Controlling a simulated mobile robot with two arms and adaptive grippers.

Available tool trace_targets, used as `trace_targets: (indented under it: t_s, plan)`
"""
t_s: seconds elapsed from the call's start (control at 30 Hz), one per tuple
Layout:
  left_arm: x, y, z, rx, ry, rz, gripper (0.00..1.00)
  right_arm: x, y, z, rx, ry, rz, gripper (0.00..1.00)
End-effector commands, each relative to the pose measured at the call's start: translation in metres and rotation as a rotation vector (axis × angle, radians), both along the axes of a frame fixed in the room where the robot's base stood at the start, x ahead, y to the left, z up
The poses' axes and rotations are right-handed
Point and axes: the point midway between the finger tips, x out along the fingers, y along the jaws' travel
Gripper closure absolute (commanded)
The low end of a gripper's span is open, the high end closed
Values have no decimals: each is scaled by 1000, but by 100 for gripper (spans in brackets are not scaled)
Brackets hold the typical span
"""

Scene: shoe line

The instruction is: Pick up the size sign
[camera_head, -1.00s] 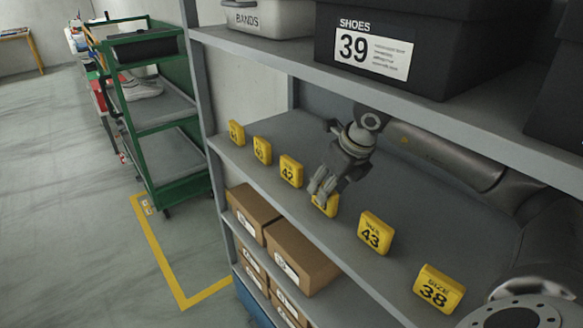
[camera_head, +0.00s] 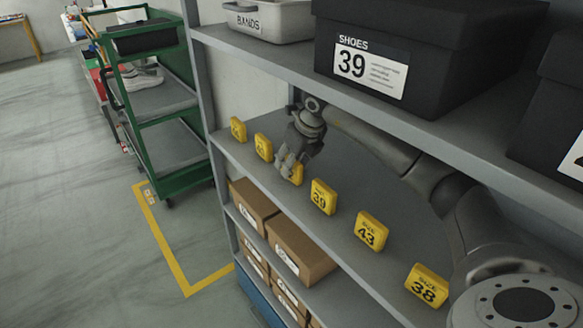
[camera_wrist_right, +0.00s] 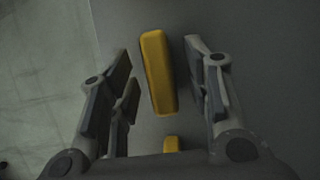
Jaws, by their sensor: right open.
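Yellow size signs stand in a row along the front of the grey shelf. My right gripper (camera_head: 287,170) is open at the third sign from the left, a yellow sign (camera_head: 297,174) partly hidden behind its fingers. In the right wrist view this sign (camera_wrist_right: 158,72) stands between the open fingers (camera_wrist_right: 160,78), with a visible gap on each side. The sign 39 (camera_head: 323,197), sign 43 (camera_head: 371,231) and sign 38 (camera_head: 427,286) stand to the right. Two more signs (camera_head: 238,129) (camera_head: 263,147) stand to the left. My left gripper is out of view.
An upper shelf (camera_head: 420,110) with a black SHOES 39 box (camera_head: 420,50) and a grey BANDS bin (camera_head: 270,20) overhangs my arm. Brown boxes (camera_head: 300,250) lie below. A green cart (camera_head: 165,130) stands at left. The wrist view shows another yellow sign (camera_wrist_right: 171,144) close by.

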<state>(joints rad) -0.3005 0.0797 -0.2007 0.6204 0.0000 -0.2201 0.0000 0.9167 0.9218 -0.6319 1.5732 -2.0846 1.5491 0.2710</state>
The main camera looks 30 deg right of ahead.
Motion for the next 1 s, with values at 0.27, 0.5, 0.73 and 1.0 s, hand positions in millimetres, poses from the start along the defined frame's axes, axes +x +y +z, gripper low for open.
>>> trace_targets:
  t_s: [0.27,0.5,0.73,1.0]
  plan:
    - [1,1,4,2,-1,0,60,6,0,-24,-2,7,0,55]
    - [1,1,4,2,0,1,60,6,0,-24,-2,7,0,64]
    - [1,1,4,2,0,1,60,6,0,-24,-2,7,0,94]
    - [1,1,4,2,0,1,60,6,0,-24,-2,6,0,100]
